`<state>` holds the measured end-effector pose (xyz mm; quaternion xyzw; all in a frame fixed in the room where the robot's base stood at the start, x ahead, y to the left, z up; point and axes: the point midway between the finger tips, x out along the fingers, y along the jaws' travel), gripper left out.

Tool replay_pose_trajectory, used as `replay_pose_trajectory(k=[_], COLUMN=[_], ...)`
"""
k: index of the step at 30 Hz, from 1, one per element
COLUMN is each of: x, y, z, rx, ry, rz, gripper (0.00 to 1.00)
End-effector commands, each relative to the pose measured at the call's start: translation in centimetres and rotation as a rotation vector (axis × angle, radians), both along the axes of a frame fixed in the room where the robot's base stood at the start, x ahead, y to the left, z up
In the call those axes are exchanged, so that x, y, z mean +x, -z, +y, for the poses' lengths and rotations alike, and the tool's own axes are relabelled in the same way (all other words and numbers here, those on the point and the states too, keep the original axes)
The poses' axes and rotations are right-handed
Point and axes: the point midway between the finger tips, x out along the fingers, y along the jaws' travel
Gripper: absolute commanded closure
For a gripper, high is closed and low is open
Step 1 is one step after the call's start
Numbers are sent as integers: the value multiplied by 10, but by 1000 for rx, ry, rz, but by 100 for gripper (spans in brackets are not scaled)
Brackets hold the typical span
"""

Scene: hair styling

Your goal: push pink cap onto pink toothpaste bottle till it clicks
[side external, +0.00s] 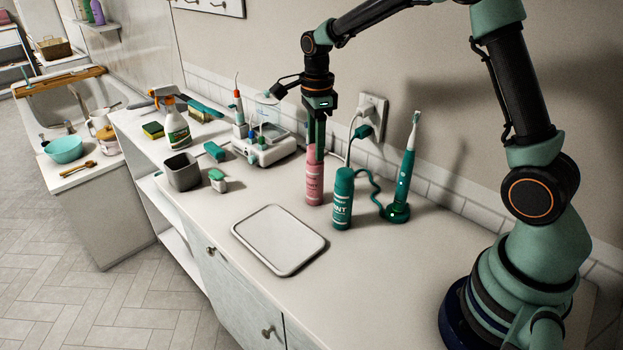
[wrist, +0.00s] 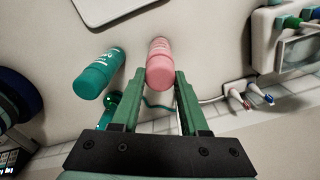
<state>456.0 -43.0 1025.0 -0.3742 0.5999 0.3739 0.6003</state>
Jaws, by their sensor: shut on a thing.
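The pink toothpaste bottle (side external: 314,186) stands upright on the counter beside the teal bottle. The pink cap (side external: 312,155) is at its top, in line with it; I cannot tell whether a gap is left between them. My gripper (side external: 316,146) points straight down from above, its green fingers at the cap. In the wrist view my gripper (wrist: 160,77) has one finger on each side of the pink cap (wrist: 160,72) and is shut on it.
A teal bottle (side external: 342,199) stands close by, also in the wrist view (wrist: 95,77). A teal electric toothbrush (side external: 402,178) stands on its base at right, its cord behind. A white tray (side external: 279,240) lies in front. A grey cup (side external: 182,171) and a white device (side external: 265,146) are left.

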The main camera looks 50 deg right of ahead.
Motion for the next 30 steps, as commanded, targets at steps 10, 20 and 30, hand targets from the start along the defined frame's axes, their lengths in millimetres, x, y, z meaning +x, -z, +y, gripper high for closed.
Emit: replay_pose_trajectory(k=[10,20,30], x=[0,0,0], y=[4,7,8], z=[0,0,0], rx=[0,0,0], ry=[0,0,0], rz=[0,0,0], gripper=[100,100,33])
